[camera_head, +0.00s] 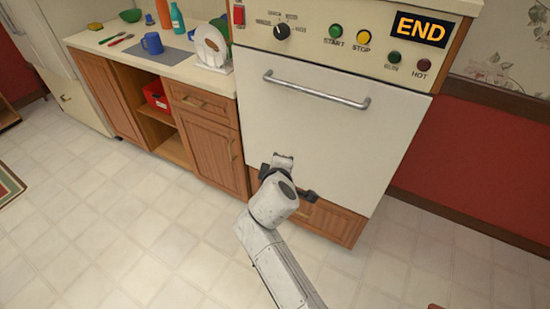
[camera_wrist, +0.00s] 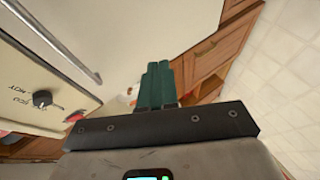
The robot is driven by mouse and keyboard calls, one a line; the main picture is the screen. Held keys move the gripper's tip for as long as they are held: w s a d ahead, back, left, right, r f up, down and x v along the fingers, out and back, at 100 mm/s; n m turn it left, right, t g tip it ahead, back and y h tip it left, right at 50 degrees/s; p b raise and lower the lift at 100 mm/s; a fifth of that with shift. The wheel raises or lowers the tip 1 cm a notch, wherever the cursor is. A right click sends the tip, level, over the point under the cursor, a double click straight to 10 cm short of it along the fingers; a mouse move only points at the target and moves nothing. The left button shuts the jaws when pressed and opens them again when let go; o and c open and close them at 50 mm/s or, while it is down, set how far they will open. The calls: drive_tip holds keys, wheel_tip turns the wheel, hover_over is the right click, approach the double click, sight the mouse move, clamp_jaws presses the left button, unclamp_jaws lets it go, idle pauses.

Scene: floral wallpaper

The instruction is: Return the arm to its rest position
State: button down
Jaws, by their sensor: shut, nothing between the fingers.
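My gripper (camera_head: 283,160) is at the end of my grey-white arm, in front of the lower part of the white appliance door (camera_head: 310,115). In the wrist view the two green fingers of my gripper (camera_wrist: 157,75) are together with nothing between them. My arm reaches up from the bottom middle of the head view. Whether the fingertips touch the door I cannot tell.
The door has a metal bar handle (camera_head: 318,91) and is shut. Above it is a panel with a knob (camera_head: 282,31), buttons and an END display (camera_head: 419,29). A counter (camera_head: 150,70) with a blue mug (camera_head: 151,43) stands left. The tiled floor (camera_head: 110,220) is clear.

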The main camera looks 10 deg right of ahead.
drive_tip(key=s+d+f+m+g, duration=0.3)
drive_tip(key=s+d+f+m, duration=0.15)
drive_tip(key=s+d, duration=0.5)
drive_tip(key=s+d+f+m+g, duration=0.4)
drive_tip(key=s+d+f, duration=0.25)
drive_tip(key=s, duration=0.55)
drive_tip(key=s+d+m+g+y, duration=0.2)
drive_tip(key=s+m+g, duration=0.2)
drive_tip(key=s, duration=1.7)
drive_tip(key=shift+s+r+m, duration=0.2)
drive_tip(key=shift+s+m, duration=0.2)
drive_tip(key=shift+m, duration=0.05)
drive_tip(key=shift+d, duration=0.1)
